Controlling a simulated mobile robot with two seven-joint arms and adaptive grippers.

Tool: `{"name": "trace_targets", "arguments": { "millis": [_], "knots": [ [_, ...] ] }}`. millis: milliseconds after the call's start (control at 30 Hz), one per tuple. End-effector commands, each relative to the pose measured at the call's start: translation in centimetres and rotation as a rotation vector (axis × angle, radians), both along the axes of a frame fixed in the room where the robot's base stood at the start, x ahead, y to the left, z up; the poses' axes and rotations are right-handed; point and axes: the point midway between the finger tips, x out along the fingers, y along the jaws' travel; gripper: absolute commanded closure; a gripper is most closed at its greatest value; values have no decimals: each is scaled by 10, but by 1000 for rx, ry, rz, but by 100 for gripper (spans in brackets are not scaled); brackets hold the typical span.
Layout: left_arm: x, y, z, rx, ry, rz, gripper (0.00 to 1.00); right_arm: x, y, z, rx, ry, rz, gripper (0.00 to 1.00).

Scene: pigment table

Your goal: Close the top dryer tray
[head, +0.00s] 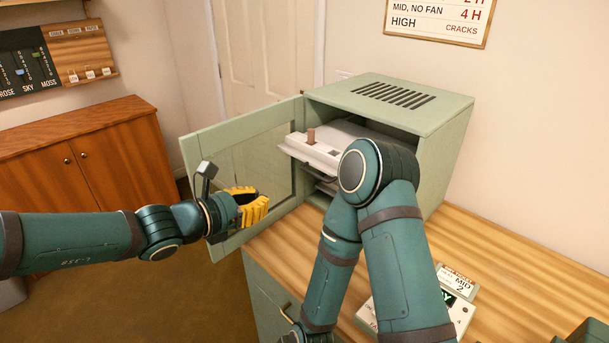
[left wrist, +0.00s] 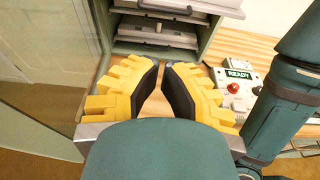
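The green dryer (head: 445,150) stands on the wooden counter with its glass-paned door (head: 220,140) swung open to the left. The pale top tray (head: 310,152) sticks out of the dryer's front, with a small brown block on it. My right arm hides part of the tray. Its front also shows at the top of the left wrist view (left wrist: 165,7). My left gripper (head: 258,209) is in front of the open door, below and left of the tray, touching nothing I can see. Its yellow fingers (left wrist: 161,66) are empty with a narrow gap between them. My right gripper is out of sight.
A lower tray (left wrist: 155,34) sits inside the dryer. A control box (left wrist: 238,88) with a green READY display and red button stands on the counter (head: 510,250). A wooden cabinet (head: 80,160) is at the left. The counter right of the dryer is mostly clear.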

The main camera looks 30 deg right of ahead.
Motion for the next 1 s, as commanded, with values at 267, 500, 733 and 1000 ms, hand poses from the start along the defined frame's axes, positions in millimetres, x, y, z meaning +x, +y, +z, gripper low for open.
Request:
{"name": "trace_targets", "arguments": {
  "millis": [267, 500, 733, 1000],
  "knots": [
    [8, -23, 9, -45, 17, 12, 100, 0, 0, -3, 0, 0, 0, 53],
    [23, -66, -2, -45, 17, 11, 100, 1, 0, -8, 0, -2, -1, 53],
    [38, -105, -10, -43, 18, 11, 100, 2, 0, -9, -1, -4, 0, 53],
    [47, -129, -15, -41, 16, 12, 100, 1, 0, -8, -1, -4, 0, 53]
  ]
}}
